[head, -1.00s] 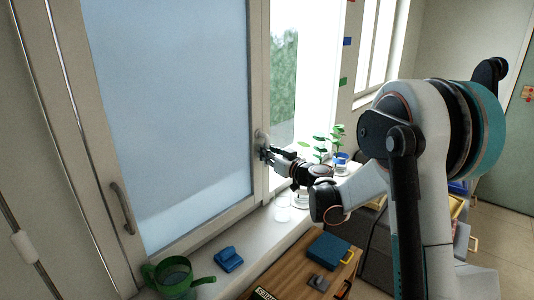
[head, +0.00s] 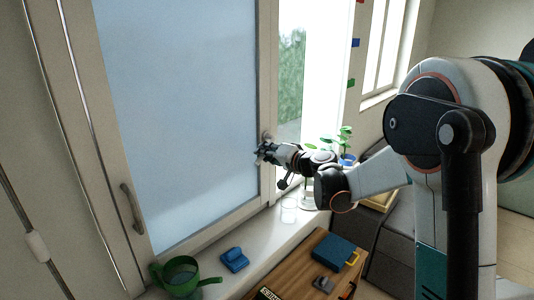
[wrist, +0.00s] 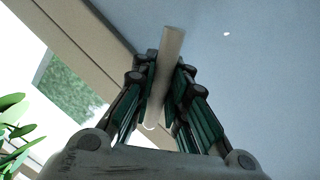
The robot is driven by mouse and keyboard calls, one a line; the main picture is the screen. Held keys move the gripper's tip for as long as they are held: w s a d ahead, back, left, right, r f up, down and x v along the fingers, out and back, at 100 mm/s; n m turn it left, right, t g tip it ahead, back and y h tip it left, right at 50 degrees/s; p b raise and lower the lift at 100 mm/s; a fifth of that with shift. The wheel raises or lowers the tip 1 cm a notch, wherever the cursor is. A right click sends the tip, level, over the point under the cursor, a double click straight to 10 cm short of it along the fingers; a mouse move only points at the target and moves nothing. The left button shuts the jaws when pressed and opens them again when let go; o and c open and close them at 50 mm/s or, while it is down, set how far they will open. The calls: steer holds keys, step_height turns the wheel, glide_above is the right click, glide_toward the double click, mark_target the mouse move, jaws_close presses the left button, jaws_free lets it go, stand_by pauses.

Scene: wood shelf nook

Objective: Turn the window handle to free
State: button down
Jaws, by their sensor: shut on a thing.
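The window (head: 180,110) has a frosted pane in a pale frame. Its handle (wrist: 166,70) is a pale bar that runs lengthwise between my fingers in the wrist view, its end sticking out past the fingertips. My gripper (head: 262,152) is at the right-hand stile of the window in the head view and mostly covers the handle there. In the wrist view, the fingers of my gripper (wrist: 164,78) are closed on the handle from both sides. The sash looks closed against its frame.
A second handle (head: 131,208) is on the left frame. Potted plants (head: 343,145) are right of my gripper. A wooden surface (head: 296,268) with a blue case (head: 334,251) lies below.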

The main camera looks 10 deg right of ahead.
steer(key=m, duration=0.1)
steer(key=r+m, duration=0.1)
steer(key=m, duration=0.1)
steer(key=shift+s+a+r+g+y+p, duration=0.25)
steer(key=shift+a+r+g+y+p, duration=0.05)
steer(key=shift+g+p, duration=0.1)
steer(key=shift+r+m+y, duration=0.3)
steer(key=shift+r+m, duration=0.45)
steer(key=shift+m, duration=0.55)
steer(key=c, duration=1.6)
jaws_free()
steer(key=shift+s+d+r, duration=0.1)
steer(key=shift+r, duration=0.05)
steer(key=v, duration=1.1)
steer(key=shift+s+d+r, duration=0.2)
steer(key=shift+s+d, duration=0.05)
